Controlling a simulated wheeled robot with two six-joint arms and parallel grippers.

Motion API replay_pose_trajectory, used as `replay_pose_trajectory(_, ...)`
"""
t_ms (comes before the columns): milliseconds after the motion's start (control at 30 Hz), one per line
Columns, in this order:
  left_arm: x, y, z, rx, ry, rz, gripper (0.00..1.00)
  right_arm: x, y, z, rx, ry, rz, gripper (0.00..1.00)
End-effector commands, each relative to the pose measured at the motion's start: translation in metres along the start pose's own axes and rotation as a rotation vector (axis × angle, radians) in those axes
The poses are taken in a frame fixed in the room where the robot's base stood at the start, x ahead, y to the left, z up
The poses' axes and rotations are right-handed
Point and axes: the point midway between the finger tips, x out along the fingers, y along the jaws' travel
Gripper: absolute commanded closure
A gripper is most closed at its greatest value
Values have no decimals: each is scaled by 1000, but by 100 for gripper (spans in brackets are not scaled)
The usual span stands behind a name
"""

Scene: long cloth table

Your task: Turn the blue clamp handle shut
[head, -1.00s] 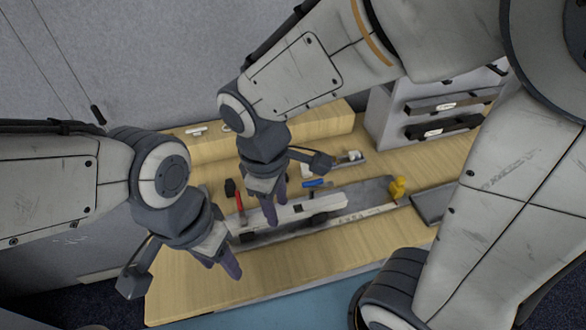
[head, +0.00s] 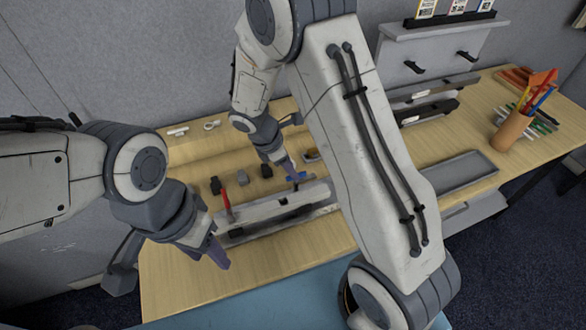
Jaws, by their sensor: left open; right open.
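The blue clamp handle (head: 300,177) lies on the back side of a long light-grey fixture (head: 262,210) on the wooden table. A red clamp handle (head: 226,204) stands up at the fixture's left part. My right gripper (head: 291,168) is open, its fingers pointing down right at the blue handle. They partly overlap the handle in the picture; I cannot tell whether they touch it or straddle it. My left gripper (head: 220,256) is open and empty, in front of the fixture's left end. My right arm hides the fixture's right end.
A grey tray (head: 462,172), a pen cup (head: 512,128) and a rack with dark bins (head: 428,108) stand to the right. Bare table (head: 172,262) shows front left.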

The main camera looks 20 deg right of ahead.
Motion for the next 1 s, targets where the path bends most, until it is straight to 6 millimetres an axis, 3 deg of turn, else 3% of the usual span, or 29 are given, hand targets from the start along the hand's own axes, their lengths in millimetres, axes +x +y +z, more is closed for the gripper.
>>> replay_pose_trajectory(200, -2, 0, 0, 0, 0, 0, 50, 20, 0, 0, 1, 0, -1, 55)
replay_pose_trajectory(500, -2, 0, 0, 0, 0, 0, 50, 22, 0, 0, 2, 1, 1, 55)
replay_pose_trajectory(600, -2, 0, 0, 0, 0, 0, 50, 22, 0, 0, 2, 1, 1, 93)
replay_pose_trajectory(633, -2, 0, 0, 0, 0, 0, 50, 22, 0, 0, 2, 0, 1, 100)
replay_pose_trajectory(1000, -4, 0, 0, 1, 0, 0, 50, 21, 1, 0, 26, 0, -9, 100)
